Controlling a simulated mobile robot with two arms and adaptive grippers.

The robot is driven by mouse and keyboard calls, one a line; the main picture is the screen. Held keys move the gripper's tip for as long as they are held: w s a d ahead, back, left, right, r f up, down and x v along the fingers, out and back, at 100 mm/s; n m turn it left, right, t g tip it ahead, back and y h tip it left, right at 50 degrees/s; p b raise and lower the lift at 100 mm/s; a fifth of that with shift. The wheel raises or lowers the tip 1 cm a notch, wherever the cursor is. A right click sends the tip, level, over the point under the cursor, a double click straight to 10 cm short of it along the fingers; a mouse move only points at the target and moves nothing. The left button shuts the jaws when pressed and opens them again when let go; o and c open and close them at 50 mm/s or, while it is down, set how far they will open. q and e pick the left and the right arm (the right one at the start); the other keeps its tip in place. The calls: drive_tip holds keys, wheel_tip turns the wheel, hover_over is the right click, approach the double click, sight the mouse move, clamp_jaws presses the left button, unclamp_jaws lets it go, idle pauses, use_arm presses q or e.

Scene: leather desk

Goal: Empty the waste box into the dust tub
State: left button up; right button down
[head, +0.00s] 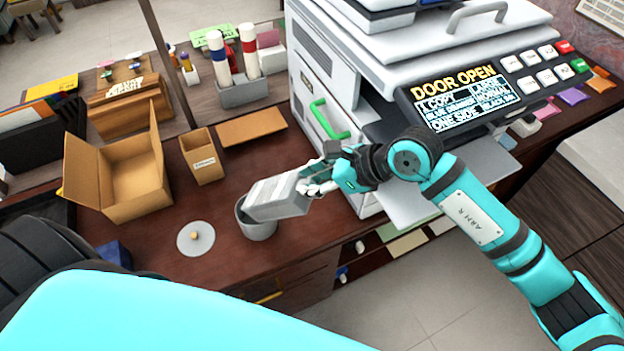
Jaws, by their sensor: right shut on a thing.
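The waste box (279,197), a light grey box, is held by my right gripper (318,183) at its right end. It is tilted, with its left end low, over the mouth of the dust tub (258,231). The dust tub is a round grey tub standing on the dark desk. The waste box hides most of the tub's opening, so I cannot see its contents or whether anything is falling. A round grey lid with a small knob (196,240) lies on the desk left of the tub. My left gripper is out of view.
A large copier (330,75) with an open front door and green handle stands right of the tub. An open cardboard box (120,175), a small tan box (202,158) and a flat brown board (251,127) lie behind and left. The desk's front edge is close to the tub.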

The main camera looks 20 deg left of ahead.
sight(297, 183)
drive_tip(key=shift+a+r, duration=0.1)
drive_tip(key=shift+r, duration=0.05)
idle(0.3)
drive_tip(key=shift+a+r+p, duration=0.1)
drive_tip(key=shift+p, duration=0.2)
drive_tip(key=shift+a+r+h+p, duration=0.3)
drive_tip(key=shift+a+h+p, duration=0.2)
drive_tip(key=shift+a+p, duration=0.15)
drive_tip(key=shift+s+a+r+h+p, duration=0.1)
drive_tip(key=shift+a+r+h+p, duration=0.25)
drive_tip(key=shift+a+h, duration=0.35)
drive_tip(key=shift+f, duration=0.1)
drive_tip(key=shift+b, duration=0.45)
drive_tip(key=shift+b, duration=0.45)
idle(4.8)
